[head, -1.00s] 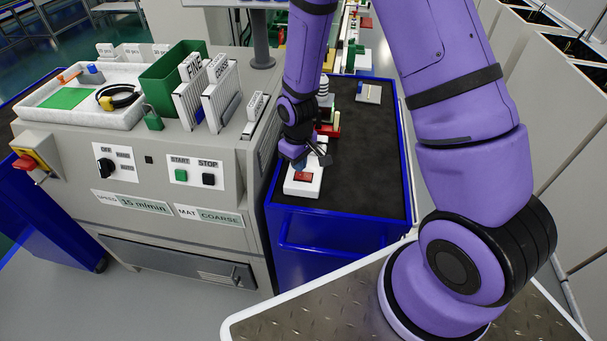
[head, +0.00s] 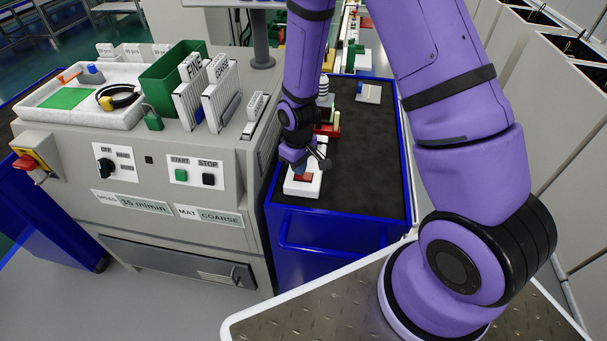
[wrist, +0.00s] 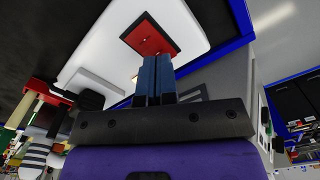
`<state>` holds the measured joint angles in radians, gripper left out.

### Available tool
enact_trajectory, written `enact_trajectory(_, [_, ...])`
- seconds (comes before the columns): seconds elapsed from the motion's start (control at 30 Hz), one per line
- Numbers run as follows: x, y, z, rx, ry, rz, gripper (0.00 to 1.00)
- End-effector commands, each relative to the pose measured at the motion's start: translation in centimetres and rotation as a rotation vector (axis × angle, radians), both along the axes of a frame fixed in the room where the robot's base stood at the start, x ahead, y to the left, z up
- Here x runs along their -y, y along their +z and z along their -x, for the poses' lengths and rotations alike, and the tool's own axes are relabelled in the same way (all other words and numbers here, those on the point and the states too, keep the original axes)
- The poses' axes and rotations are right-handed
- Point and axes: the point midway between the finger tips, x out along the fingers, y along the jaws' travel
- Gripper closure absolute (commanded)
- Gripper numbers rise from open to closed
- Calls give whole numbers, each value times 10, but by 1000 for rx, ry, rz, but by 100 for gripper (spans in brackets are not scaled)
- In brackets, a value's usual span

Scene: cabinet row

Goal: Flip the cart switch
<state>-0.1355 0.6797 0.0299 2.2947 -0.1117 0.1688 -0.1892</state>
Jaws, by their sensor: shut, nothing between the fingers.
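The cart switch is a white box (head: 306,191) with a red rocker (head: 303,177), lying on the near end of the blue cart's dark top. In the wrist view the red rocker (wrist: 150,35) sits on the white housing (wrist: 95,60), just beyond the fingertips. My gripper (wrist: 153,62) is shut and empty, its two blue fingers side by side, with the tips at the rocker's near edge. I cannot tell whether they touch it. In the head view my gripper (head: 300,168) is over the box and hides part of it.
The blue cart (head: 345,235) has a dark mat top, with free room right of the switch. Red and white items (head: 328,130) stand behind my gripper. A grey machine (head: 150,180) with START and STOP buttons stands close on the left.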

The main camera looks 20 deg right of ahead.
Motion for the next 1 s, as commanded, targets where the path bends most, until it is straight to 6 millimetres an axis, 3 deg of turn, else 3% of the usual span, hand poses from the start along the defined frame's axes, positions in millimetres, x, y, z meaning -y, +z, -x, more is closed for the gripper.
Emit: enact_trajectory(1.0, [0, -8, 0, 1, 0, 0, 100])
